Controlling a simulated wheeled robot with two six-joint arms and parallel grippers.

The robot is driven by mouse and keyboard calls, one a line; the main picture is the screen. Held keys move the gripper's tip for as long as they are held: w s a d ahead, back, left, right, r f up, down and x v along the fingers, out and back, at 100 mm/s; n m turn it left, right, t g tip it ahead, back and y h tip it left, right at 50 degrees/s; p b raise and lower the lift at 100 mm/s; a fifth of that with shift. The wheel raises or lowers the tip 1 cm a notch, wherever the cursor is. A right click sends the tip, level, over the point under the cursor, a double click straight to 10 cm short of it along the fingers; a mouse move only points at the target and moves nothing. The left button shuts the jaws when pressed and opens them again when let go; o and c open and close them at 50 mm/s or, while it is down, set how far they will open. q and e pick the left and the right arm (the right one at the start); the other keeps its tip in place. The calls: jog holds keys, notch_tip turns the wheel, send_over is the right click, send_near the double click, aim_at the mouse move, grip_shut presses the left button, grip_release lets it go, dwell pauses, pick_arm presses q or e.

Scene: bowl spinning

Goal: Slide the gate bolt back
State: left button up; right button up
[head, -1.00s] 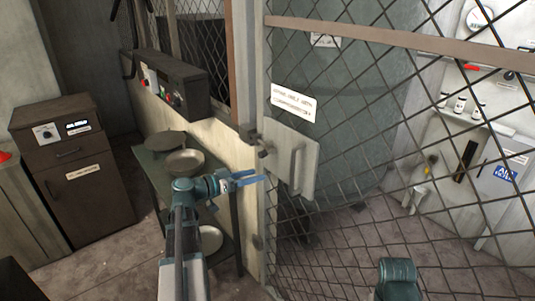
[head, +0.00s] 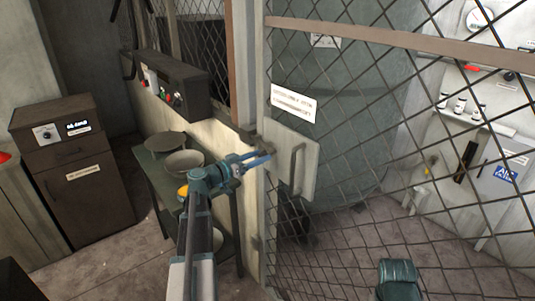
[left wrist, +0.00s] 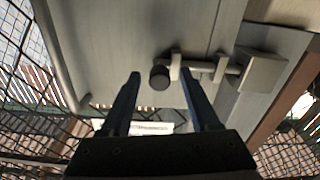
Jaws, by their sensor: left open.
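The gate bolt is a metal rod (left wrist: 205,66) with a dark round knob (left wrist: 160,77), mounted on the gate's grey plate (head: 307,168). In the left wrist view the rod runs through brackets toward a square block (left wrist: 263,69) on the post side. My left gripper (head: 268,156) is open at the plate's left edge in the head view, and covers much of the bolt there. In the left wrist view its two fingertips (left wrist: 160,80) appear on either side of the knob. Whether they touch it I cannot tell. My right gripper is not in view.
A vertical handle (head: 296,169) stands out from the plate, just right of my left gripper. The mesh gate (head: 370,110) fills the right side. A side table with bowls (head: 184,163) stands left of the post, and a control box (head: 170,84) hangs above it.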

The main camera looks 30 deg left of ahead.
pick_arm(q)
jog(key=shift+x, duration=1.95)
grip_shut()
